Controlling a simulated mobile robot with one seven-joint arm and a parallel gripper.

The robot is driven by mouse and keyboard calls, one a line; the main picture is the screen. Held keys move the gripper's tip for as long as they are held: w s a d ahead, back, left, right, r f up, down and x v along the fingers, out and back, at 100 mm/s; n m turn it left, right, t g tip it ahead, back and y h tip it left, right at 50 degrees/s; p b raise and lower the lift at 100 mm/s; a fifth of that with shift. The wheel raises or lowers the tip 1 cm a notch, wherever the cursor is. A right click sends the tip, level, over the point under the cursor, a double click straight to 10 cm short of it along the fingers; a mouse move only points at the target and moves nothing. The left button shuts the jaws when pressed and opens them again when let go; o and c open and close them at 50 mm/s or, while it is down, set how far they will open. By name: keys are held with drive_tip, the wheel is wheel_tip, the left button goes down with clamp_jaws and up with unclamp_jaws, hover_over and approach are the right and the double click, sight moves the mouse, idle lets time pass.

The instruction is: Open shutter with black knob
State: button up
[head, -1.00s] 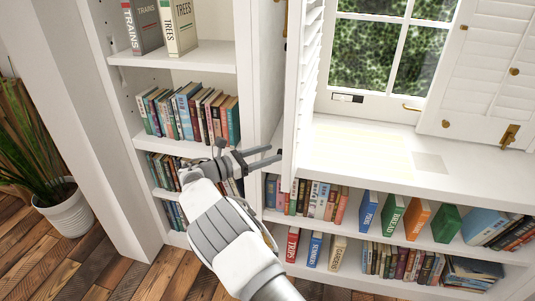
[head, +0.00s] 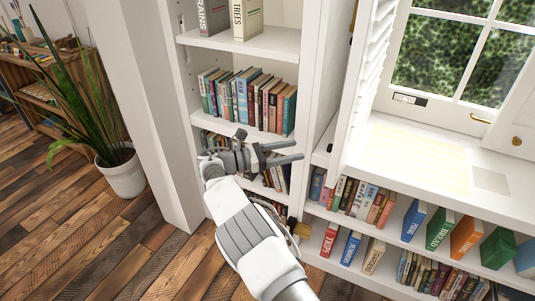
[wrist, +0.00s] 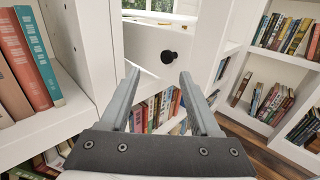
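A white louvered shutter (head: 362,85) stands out from the left side of the window, seen nearly edge-on in the head view. In the wrist view a black round knob (wrist: 169,57) sits on a plain white panel (wrist: 145,42), ahead of and slightly above my fingertips.
A tall white bookcase (head: 206,39) with books stands close behind my gripper. A white sill (head: 425,165) tops low bookshelves under the window. A potted plant (head: 121,178) stands at left on open wooden floor.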

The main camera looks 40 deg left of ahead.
drive_tip(key=b+v, duration=0.1)
drive_tip(key=v, duration=0.6)
drive_tip(key=shift+s, duration=0.3)
drive_tip(key=shift+f, duration=0.1)
